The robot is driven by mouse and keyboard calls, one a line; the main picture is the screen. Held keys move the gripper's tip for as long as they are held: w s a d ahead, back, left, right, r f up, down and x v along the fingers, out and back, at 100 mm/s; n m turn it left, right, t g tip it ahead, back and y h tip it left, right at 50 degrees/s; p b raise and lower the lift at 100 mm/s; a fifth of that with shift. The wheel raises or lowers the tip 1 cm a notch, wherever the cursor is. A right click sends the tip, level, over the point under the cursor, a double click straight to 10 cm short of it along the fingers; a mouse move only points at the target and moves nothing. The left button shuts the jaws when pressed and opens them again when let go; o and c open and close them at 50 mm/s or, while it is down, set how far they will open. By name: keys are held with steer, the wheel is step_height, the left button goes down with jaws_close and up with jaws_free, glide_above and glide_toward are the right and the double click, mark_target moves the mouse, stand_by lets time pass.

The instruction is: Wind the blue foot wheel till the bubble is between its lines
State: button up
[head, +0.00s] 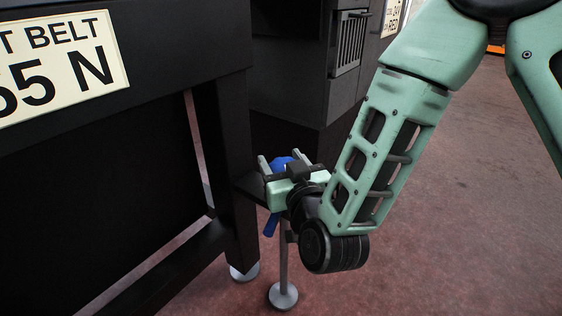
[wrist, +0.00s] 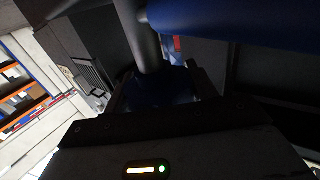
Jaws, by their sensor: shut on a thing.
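The blue foot wheel (head: 282,163) shows only in part, on a foot beside the table leg. My gripper (head: 281,159) is shut on it, one finger on each side. In the wrist view a dark blue part of the wheel (wrist: 160,88) lies in shadow between the fingers of my gripper (wrist: 158,80). A blue bar (head: 271,225) sticks out below my gripper; a blue bar also crosses the top of the wrist view (wrist: 240,22). The foot's thin grey stem ends in a round pad (head: 283,296) at the floor. I see no bubble or lines in either view.
A black table (head: 110,170) with a yellowish label (head: 62,68) stands at the left. Its leg (head: 230,170) is close to my gripper. A dark cabinet (head: 295,80) stands behind. The reddish floor (head: 480,200) at the right is clear.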

steer(key=shift+m+h, duration=0.6)
steer(key=shift+h, duration=0.3)
steer(key=shift+d+t+h, duration=0.1)
steer(key=shift+t+h, duration=0.2)
steer(key=o, duration=1)
steer(key=s+d+p, duration=0.3)
steer(key=s+p, duration=0.7)
steer(key=s, duration=0.7)
